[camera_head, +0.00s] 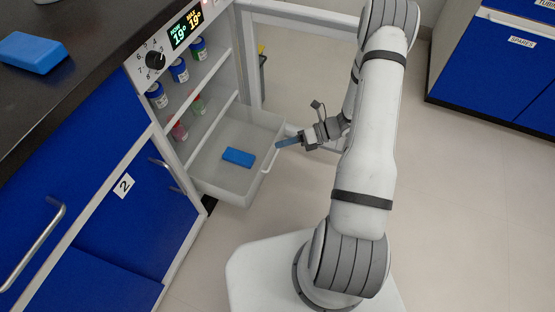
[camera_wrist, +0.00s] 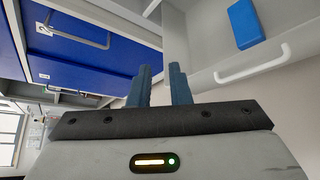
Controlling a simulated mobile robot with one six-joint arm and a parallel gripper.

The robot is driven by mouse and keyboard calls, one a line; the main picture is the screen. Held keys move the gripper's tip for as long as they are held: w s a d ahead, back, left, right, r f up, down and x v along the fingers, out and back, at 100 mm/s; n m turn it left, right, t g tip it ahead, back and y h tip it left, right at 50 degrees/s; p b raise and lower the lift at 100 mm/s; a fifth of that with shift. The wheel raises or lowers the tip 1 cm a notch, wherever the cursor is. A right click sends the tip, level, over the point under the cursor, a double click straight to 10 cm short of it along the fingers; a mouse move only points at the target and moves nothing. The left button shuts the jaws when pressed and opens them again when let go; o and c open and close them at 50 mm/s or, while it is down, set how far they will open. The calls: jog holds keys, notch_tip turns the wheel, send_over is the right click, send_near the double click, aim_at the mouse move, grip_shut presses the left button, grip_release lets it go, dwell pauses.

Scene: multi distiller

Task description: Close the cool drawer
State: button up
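The cool drawer (camera_head: 215,180) is a pale, translucent bin pulled out at the bottom of the open white cooler (camera_head: 215,60). A blue block (camera_head: 238,157) lies inside it and also shows in the wrist view (camera_wrist: 245,25). A white bar handle (camera_wrist: 252,65) runs along the drawer's front. My gripper (camera_head: 280,145) is at the drawer's front rim in the head view; I cannot tell whether it touches. In the wrist view its two blue-grey fingers (camera_wrist: 159,70) stand apart with nothing between them, left of the handle.
Several small jars (camera_head: 180,70) stand on the cooler shelves above the drawer. The cooler's door frame (camera_head: 295,15) is open behind my arm. Blue cabinets (camera_head: 120,220) with bar handles stand at left. Another blue block (camera_head: 33,52) lies on the dark counter. Clear floor (camera_head: 470,200) is at right.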

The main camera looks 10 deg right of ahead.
jog(key=d+f+m+t, duration=0.2)
jog(key=f+m+t, duration=0.2)
jog(key=f+m, duration=0.25)
jog(key=d+f+m+t, duration=0.3)
jog(key=f+m, duration=0.3)
jog(key=f, duration=0.2)
jog(key=w+a+f+h+b, duration=0.1)
jog(key=w+a+f+b, duration=0.1)
jog(key=w+a, duration=0.2)
jog(key=shift+w+a+f, duration=0.15)
jog(key=shift+a, duration=1.15)
jog(key=shift+m, duration=0.25)
jog(key=shift+c, duration=0.4)
grip_shut()
